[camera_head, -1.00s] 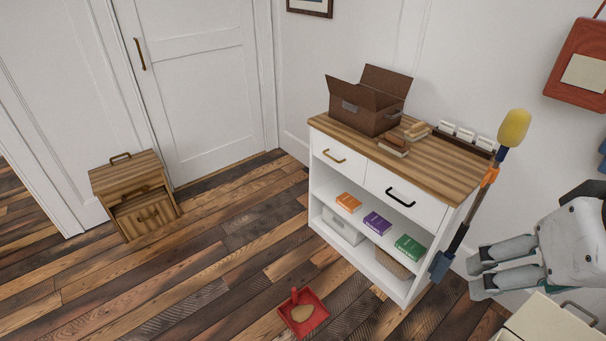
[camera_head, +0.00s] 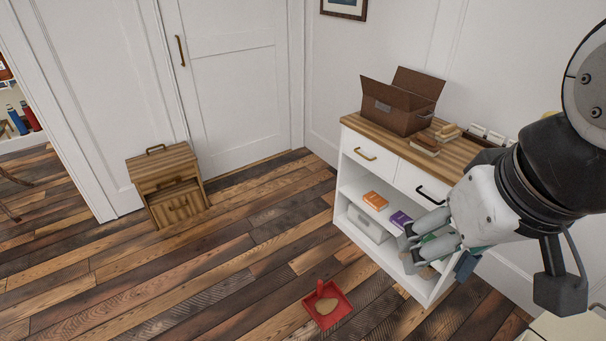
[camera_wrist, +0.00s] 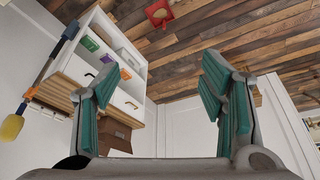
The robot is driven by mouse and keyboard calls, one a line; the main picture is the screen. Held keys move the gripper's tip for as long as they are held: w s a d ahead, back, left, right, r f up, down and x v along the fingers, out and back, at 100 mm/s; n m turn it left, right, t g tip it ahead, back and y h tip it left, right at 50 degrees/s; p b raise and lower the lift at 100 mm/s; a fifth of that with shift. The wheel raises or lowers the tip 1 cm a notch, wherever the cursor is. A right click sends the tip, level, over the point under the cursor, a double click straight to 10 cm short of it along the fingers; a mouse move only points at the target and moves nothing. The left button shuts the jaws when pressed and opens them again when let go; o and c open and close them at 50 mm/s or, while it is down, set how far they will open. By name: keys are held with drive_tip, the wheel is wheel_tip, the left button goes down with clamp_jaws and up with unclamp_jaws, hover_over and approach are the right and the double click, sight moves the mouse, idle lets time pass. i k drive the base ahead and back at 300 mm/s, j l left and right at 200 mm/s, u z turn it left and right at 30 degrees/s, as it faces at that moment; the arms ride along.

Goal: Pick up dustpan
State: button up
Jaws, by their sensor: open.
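The red dustpan (camera_head: 328,305) lies on the plank floor, in front of the white shelf unit, at the bottom middle of the head view. A tan, rounded patch or object lies in its pan, and a short red handle points up and away. In the wrist view the dustpan (camera_wrist: 159,13) is small at the top edge. My gripper (camera_head: 409,248) is open and empty, in the air in front of the shelf unit, above and to the right of the dustpan. Its two teal-padded fingers (camera_wrist: 160,85) stand wide apart in the wrist view.
The white shelf unit (camera_head: 349,173) holds books and bins; a brown open box (camera_head: 405,103) stands on top. A wooden drawer box (camera_head: 165,185) stands by the door. A yellow-tipped pole (camera_wrist: 45,75) leans beside the unit. The floor left of the dustpan is clear.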

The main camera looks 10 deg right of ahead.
sight(328, 304)
drive_tip(key=i+j, duration=0.2)
drive_tip(key=j, duration=0.15)
drive_tip(key=i+j+z, duration=0.1)
drive_tip(key=j, duration=0.25)
drive_tip(key=i+j, duration=0.3)
drive_tip(key=i+j+z, duration=0.1)
drive_tip(key=j, duration=0.35)
drive_tip(key=i+j, duration=0.3)
drive_tip(key=j+z, duration=0.05)
drive_tip(key=j, duration=0.05)
